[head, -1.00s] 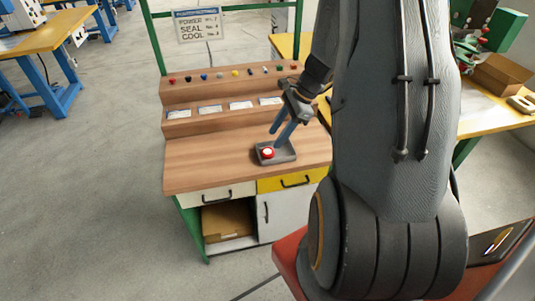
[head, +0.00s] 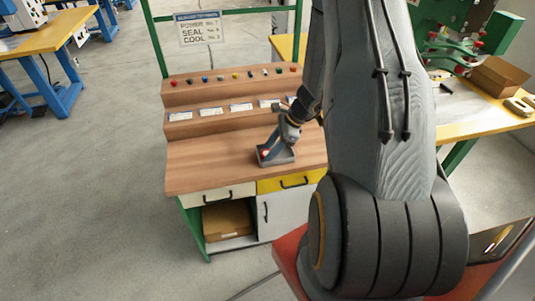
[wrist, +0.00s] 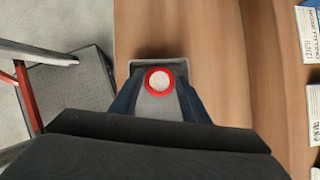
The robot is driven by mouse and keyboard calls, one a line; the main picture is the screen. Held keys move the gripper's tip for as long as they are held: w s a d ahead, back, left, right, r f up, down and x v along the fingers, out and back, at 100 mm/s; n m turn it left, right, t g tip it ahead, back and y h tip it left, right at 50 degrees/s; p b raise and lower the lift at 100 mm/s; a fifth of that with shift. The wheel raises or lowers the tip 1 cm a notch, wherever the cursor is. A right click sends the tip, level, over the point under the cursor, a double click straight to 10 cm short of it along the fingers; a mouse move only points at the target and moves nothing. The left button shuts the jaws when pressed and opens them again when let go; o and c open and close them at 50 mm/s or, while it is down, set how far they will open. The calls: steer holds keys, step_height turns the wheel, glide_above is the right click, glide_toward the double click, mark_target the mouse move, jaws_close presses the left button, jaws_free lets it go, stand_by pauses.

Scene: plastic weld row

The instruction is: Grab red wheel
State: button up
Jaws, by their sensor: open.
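The red wheel, a small red ring with a pale centre (wrist: 159,80), lies in a grey tray (wrist: 143,66) on the wooden bench top. In the head view the wheel (head: 265,154) shows only in part beside my fingers, and the tray (head: 289,156) sits near the bench's front right. My gripper (wrist: 158,92) is open, its two blue fingers either side of the wheel in the wrist view. In the head view my gripper (head: 271,149) reaches down over the tray. I cannot tell whether the fingers touch the wheel.
Steps behind the bench top (head: 200,173) hold small coloured knobs (head: 235,76) and white labels (head: 211,110). Green posts and a sign (head: 199,29) stand behind. A yellow table with a cardboard box (head: 498,76) is at the right. The bench top's left is clear.

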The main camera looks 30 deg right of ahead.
steer(key=c, duration=0.7)
